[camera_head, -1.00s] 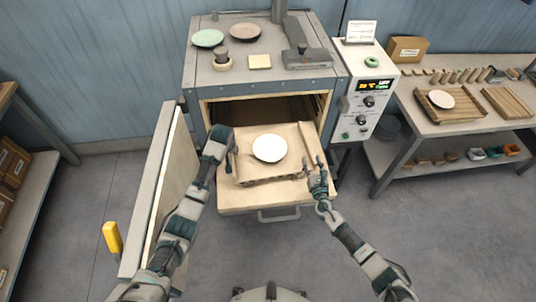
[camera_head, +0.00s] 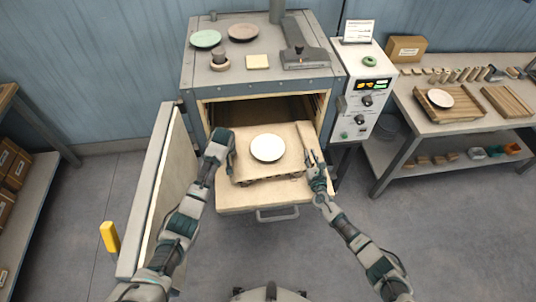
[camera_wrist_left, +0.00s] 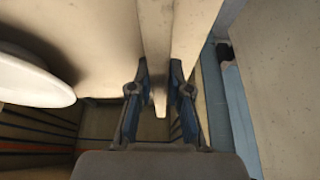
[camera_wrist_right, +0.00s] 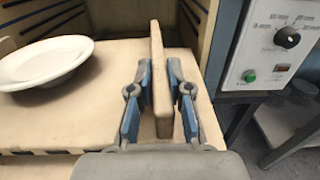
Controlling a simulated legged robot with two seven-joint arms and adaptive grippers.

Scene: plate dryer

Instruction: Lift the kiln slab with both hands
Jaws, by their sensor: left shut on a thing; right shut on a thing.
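The kiln slab (camera_head: 247,165) is a pale beige board with raised side edges, at the kiln's open front in the head view. A white plate (camera_head: 267,148) lies on it. My left gripper (camera_head: 229,154) is at the slab's left edge; in the left wrist view its fingers (camera_wrist_left: 158,108) stand on both sides of the upright beige edge (camera_wrist_left: 156,50). My right gripper (camera_head: 315,165) is at the right edge; in the right wrist view its fingers (camera_wrist_right: 160,105) straddle that edge (camera_wrist_right: 157,65). Both are shut on the slab. Clearance beneath it is unclear.
The kiln (camera_head: 262,87) stands behind, with its control box (camera_head: 366,105) at right. Its open door (camera_head: 163,190) is close beside my left arm. A pale ledge with a handle (camera_head: 277,214) lies below the slab. A workbench (camera_head: 450,115) stands farther right.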

